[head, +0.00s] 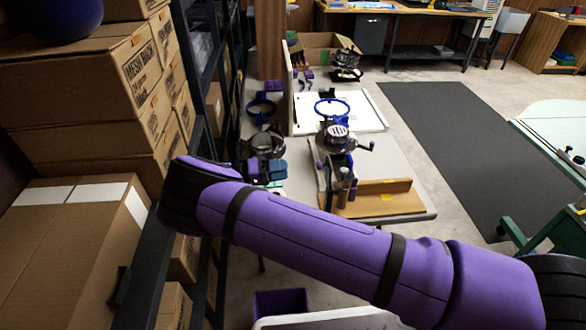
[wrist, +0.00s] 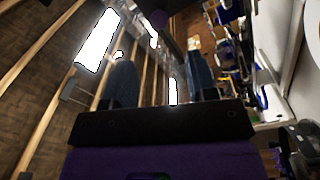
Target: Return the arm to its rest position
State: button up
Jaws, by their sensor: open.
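My purple arm (head: 310,230) stretches across the lower part of the head view, from the right corner to a dark joint beside the shelf at left. My gripper (wrist: 162,78) shows in the wrist view, with two dark fingers standing well apart and nothing between them. In that view it points up toward the ceiling beams and lights, with the room tilted at the right. I cannot make out my gripper in the head view.
Stacked cardboard boxes (head: 85,85) and a dark metal shelf frame (head: 148,275) stand close at the left. Behind my arm is a worktable (head: 400,150) with clamps, a blue ring device (head: 332,108) and a wooden board (head: 375,204). A dark floor mat (head: 445,140) lies clear at right.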

jog(key=shift+a, duration=0.3)
